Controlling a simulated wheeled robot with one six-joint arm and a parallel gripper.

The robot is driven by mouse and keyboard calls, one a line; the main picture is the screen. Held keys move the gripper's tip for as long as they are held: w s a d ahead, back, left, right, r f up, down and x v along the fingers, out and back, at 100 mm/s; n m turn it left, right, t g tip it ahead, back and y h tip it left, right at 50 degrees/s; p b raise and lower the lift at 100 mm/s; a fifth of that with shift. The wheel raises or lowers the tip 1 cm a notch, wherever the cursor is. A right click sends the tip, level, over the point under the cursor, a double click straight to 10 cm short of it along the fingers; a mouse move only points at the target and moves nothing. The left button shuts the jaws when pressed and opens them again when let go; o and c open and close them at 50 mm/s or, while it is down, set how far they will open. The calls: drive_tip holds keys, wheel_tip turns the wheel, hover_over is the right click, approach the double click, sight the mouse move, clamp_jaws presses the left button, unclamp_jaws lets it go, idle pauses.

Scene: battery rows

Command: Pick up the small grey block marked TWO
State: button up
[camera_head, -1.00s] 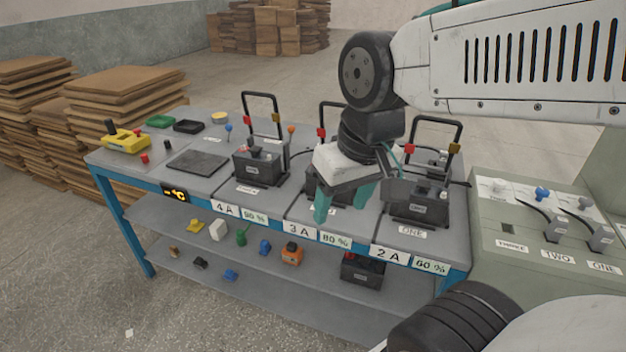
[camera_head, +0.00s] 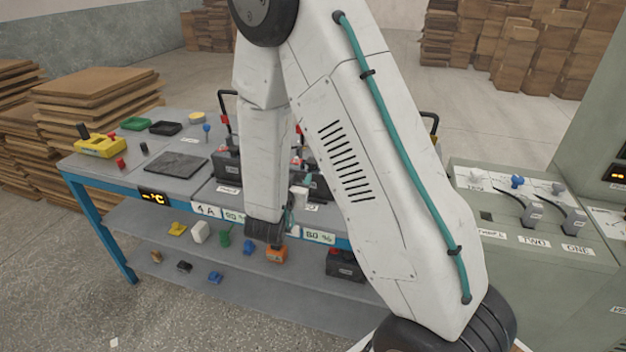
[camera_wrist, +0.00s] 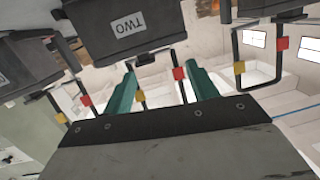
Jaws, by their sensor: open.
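In the wrist view a dark grey block (camera_wrist: 165,24) carries a white label reading TWO, upside down. It lies at the top of the picture, just beyond my gripper (camera_wrist: 163,90). My gripper's teal fingers are spread apart with no block between them. In the head view my arm covers most of the middle of the bench, and my gripper is mostly hidden behind it. A dark block (camera_head: 318,189) shows beside my arm, its marking not readable.
The bench (camera_head: 130,165) holds a dark block (camera_head: 228,170) at the left of my arm and a yellow device (camera_head: 99,147). A lower shelf (camera_head: 180,290) carries several small items. Upright handles (camera_wrist: 178,73) with red and yellow clips rise near my fingers in the wrist view.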

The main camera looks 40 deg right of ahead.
sight(314, 159)
drive_tip(key=w+d, duration=0.2)
drive_tip(key=d, duration=0.1)
drive_tip(key=w+d+h, duration=0.1)
drive_tip(key=d, duration=0.3)
drive_tip(key=w+d+h, duration=0.1)
drive_tip(key=w+d, duration=0.1)
drive_tip(key=d, duration=0.1)
drive_tip(key=shift+w+d+f, duration=0.3)
drive_tip(key=shift+d+f, duration=0.05)
drive_tip(key=shift+f, duration=0.05)
clamp_jaws()
drive_tip(key=shift+r, duration=0.1)
idle(1.1)
